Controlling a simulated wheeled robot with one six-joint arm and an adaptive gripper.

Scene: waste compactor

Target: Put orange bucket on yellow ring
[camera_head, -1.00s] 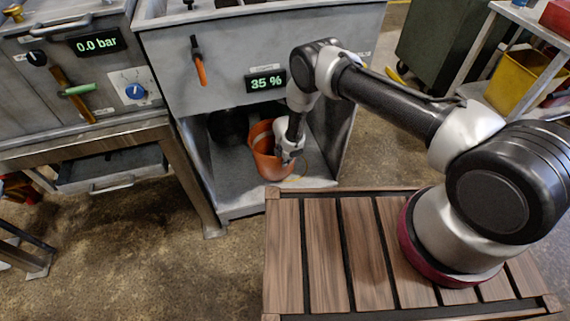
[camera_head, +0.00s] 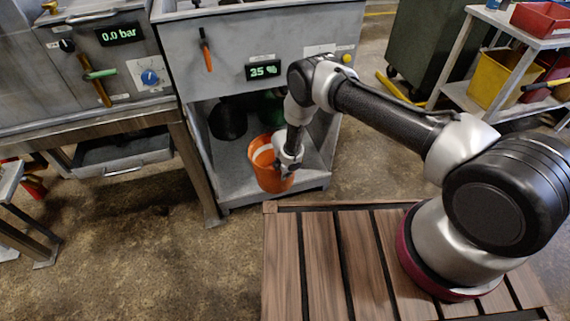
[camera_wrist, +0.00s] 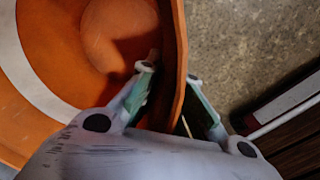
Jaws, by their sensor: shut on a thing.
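The orange bucket (camera_head: 266,176) with a white band is at the front of the open lower compartment of the compactor in the head view. My gripper (camera_head: 285,170) is shut on its right wall. In the wrist view my gripper (camera_wrist: 172,98) has one finger inside the orange bucket (camera_wrist: 100,40) and one outside, with the rim between them. The bucket looks empty inside. No yellow ring shows clearly; I cannot tell whether the bucket hides it.
The compartment floor (camera_head: 232,188) is grey metal, with dark round items (camera_head: 228,118) behind the bucket. A slatted wooden platform (camera_head: 318,260) lies in front. A metal table (camera_head: 100,132) stands left. A shelf with a yellow bin (camera_head: 497,78) stands at the right.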

